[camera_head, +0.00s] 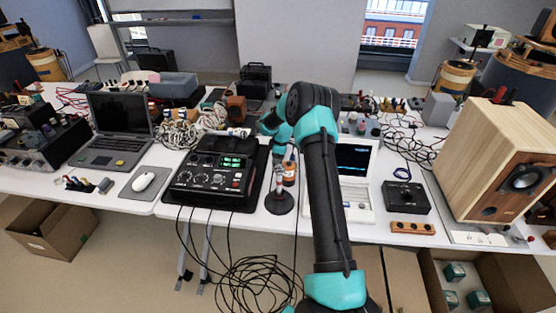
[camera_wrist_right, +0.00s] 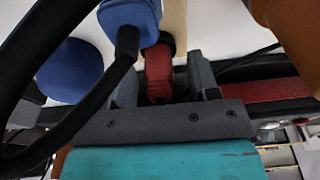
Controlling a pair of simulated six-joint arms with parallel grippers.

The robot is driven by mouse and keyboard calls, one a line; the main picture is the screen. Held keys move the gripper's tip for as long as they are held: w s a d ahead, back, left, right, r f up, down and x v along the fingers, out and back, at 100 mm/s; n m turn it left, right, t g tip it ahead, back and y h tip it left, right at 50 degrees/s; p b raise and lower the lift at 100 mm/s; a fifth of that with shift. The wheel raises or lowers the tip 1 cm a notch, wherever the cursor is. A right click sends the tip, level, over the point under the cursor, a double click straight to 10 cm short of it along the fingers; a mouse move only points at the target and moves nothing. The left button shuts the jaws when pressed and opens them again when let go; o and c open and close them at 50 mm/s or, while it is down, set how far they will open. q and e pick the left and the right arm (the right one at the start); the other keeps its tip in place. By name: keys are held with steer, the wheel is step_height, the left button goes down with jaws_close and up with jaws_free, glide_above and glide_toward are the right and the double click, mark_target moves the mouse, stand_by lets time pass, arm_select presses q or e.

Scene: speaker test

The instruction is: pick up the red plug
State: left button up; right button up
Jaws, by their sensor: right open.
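The red plug (camera_wrist_right: 158,76) shows in the right wrist view, with a black collar at its far end. My right gripper (camera_wrist_right: 164,86) is open, with one dark finger on each side of the red plug. I cannot tell whether the fingers touch it. In the head view my right gripper (camera_head: 274,128) is at the middle of the table, behind the black control box's right side, its fingertips mostly hidden by my own arm. I cannot make out the red plug for sure in the head view. My left gripper is in neither view.
A blue connector (camera_wrist_right: 130,18) with a thick black cable lies close left of the plug in the wrist view. A round black stand (camera_head: 279,203), control box (camera_head: 210,178), open laptop (camera_head: 118,135) and wooden speaker (camera_head: 490,160) crowd the table. Loose cables hang in front.

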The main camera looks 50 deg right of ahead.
stand_by(0.5)
steer(key=c, duration=1)
step_height(320, 180, up, 18)
stand_by(0.3)
steer(key=shift+w+f, duration=0.1)
stand_by(0.4)
